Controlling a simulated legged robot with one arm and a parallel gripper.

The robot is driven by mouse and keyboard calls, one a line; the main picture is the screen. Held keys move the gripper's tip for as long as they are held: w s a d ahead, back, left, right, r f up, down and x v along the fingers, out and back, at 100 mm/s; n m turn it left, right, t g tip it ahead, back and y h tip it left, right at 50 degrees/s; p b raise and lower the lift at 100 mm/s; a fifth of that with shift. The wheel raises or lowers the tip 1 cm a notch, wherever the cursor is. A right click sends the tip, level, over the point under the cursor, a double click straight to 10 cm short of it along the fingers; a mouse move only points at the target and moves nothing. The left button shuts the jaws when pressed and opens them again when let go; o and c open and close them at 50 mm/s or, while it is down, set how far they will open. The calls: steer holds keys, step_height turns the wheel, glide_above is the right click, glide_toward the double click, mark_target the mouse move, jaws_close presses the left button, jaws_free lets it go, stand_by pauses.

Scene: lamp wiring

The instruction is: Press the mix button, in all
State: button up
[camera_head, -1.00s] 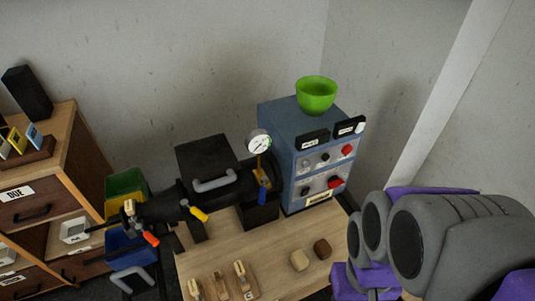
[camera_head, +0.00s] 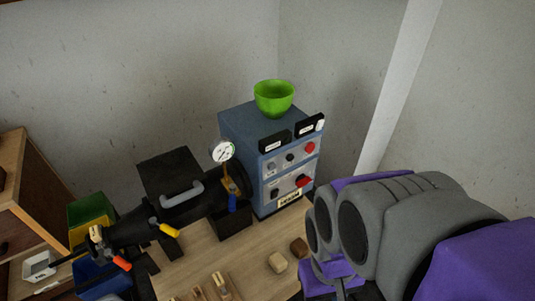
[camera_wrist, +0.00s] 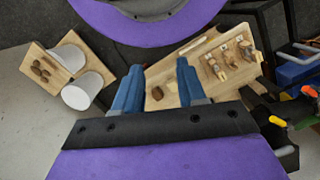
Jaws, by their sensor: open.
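A blue control box (camera_head: 245,140) stands at the back of the wooden bench. Its front has an upper panel with a red button (camera_head: 310,147) and smaller dark controls, and a lower panel with another red control (camera_head: 304,181) and a black one (camera_head: 274,193). The labels are too small to read, so I cannot tell which is the mix button. My gripper (camera_wrist: 159,66) shows two blue fingers, apart and empty, in the wrist view. In the head view my grey and purple arm is right of the box, not touching it; the fingers are hidden there.
A green bowl (camera_head: 274,97) sits on the box. A gauge (camera_head: 222,151) and a black cylinder machine with handles (camera_head: 140,222) stand to its left. Small blocks (camera_head: 277,262) lie on the bench (camera_head: 205,262). White cups (camera_wrist: 82,91) are at left in the wrist view.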

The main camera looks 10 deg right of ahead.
jaws_close()
stand_by(1.5)
